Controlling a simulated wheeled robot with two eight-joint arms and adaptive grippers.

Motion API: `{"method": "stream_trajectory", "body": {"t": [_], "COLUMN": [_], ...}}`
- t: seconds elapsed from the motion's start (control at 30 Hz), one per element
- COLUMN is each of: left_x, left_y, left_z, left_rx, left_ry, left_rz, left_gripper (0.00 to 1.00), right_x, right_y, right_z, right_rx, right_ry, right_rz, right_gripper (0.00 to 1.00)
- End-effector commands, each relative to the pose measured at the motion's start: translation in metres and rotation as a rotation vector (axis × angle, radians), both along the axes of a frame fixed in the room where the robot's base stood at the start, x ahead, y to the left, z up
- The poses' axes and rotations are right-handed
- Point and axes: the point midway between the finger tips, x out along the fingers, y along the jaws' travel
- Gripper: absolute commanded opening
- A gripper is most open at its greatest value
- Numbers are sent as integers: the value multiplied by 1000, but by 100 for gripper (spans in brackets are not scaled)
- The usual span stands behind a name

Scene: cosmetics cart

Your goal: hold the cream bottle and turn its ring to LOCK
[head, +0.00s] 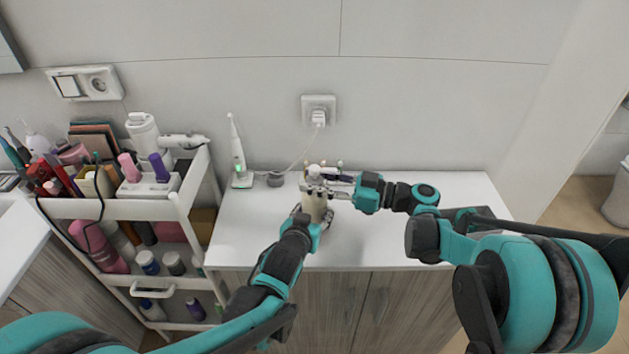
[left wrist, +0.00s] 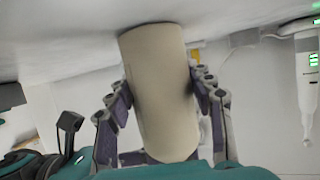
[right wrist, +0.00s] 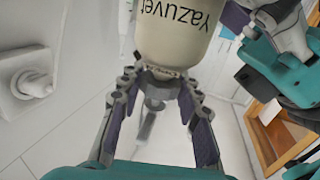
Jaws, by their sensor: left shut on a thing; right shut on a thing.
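The cream bottle (head: 315,207) stands on the white countertop (head: 400,225), partly hidden by my grippers. My left gripper (head: 311,218) is shut around its body from the front; in the left wrist view the plain cream body (left wrist: 160,90) fills the space between both fingers. My right gripper (head: 328,185) comes in from the right at the bottle's top. In the right wrist view the bottle (right wrist: 175,30) appears upside down with its printed name, and the right fingers (right wrist: 160,82) are shut on the ring (right wrist: 160,71) at its neck. The ring's lettering is too small to read.
An electric toothbrush (head: 239,155) stands on its charger at the back left of the counter. A wall socket (head: 319,105) with a plugged-in cable is behind. A white cart (head: 150,208) full of cosmetics stands on the left. The counter's right side has free room.

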Motion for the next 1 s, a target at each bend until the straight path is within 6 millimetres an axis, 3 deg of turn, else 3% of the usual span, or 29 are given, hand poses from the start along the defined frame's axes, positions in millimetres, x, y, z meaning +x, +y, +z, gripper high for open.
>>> {"method": "stream_trajectory", "body": {"t": [0.2, 0.5, 0.53, 0.6, 1.0], "left_x": [-1, -1, -1, -1, 0], "left_y": [-1, -1, -1, -1, 0], "left_z": [0, 0, 0, 0, 0], "left_rx": [1, 1, 0, 0, 0], "left_ry": [0, 0, 0, 0, 0], "left_rz": [-3, -3, -2, -2, -1], "left_gripper": [8, 8, 8, 8, 8], "right_x": [1, 0, 0, 0, -1], "right_y": [0, 0, 0, 0, -8], "right_z": [0, 0, 0, 0, 0], "right_rx": [2, 2, 2, 1, 1], "right_ry": [0, 0, 0, 1, 1], "right_rz": [123, 129, 129, 129, 126], "right_gripper": [4, 4, 41, 56, 56]}}
